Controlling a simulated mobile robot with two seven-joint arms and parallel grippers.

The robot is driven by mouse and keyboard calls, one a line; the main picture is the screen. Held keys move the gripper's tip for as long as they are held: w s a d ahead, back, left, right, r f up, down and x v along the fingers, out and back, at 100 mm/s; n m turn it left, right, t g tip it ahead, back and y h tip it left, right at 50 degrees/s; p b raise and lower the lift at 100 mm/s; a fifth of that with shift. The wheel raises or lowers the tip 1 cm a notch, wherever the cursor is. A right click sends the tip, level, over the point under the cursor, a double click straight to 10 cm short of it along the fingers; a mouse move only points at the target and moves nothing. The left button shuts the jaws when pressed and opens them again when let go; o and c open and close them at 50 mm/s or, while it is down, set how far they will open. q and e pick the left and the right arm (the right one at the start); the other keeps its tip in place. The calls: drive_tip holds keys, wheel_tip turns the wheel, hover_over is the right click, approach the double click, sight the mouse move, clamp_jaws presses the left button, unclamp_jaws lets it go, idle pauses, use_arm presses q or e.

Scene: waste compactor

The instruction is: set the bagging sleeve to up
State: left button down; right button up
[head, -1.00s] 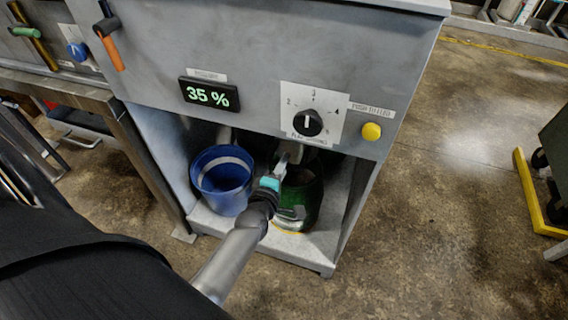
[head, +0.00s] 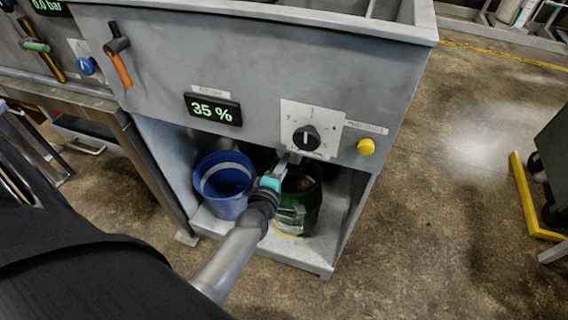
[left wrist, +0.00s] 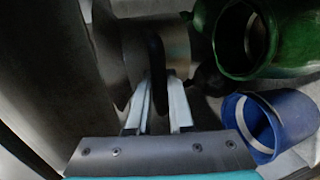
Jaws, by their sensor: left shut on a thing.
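A grey metal cylinder (left wrist: 172,48), which looks like the bagging sleeve, shows in the left wrist view with a dark handle (left wrist: 156,60) across it. My left gripper (left wrist: 158,98) has its two pale fingers on either side of this handle and is shut on it. In the head view my left gripper (head: 278,175) reaches into the open bay under the compactor's front panel, below the black dial (head: 306,138). The sleeve is mostly hidden there by the gripper and the panel, so its exact setting cannot be told. My right gripper is not in view.
A blue bucket (head: 225,186) stands left of my gripper in the bay, and a green container (head: 304,195) stands close on its right. The panel above carries a 35 % display (head: 213,109) and a yellow button (head: 366,147). Open floor lies to the right.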

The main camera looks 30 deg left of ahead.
use_arm(q)
drive_tip(key=shift+w+r, duration=0.2)
drive_tip(key=shift+r, duration=0.15)
drive_tip(key=c, duration=0.8)
unclamp_jaws()
drive_tip(key=shift+s+f, duration=0.1)
drive_tip(key=shift+f, duration=0.1)
drive_tip(key=shift+s, duration=0.1)
drive_tip(key=shift+s, duration=0.15)
drive_tip(key=p+v, duration=0.4)
drive_tip(key=v, duration=1)
drive_tip(key=shift+s, duration=0.35)
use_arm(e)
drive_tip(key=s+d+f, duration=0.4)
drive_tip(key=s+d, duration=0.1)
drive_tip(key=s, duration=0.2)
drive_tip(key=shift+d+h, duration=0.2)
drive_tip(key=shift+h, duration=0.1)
use_arm(q)
drive_tip(key=shift+d+r, duration=0.1)
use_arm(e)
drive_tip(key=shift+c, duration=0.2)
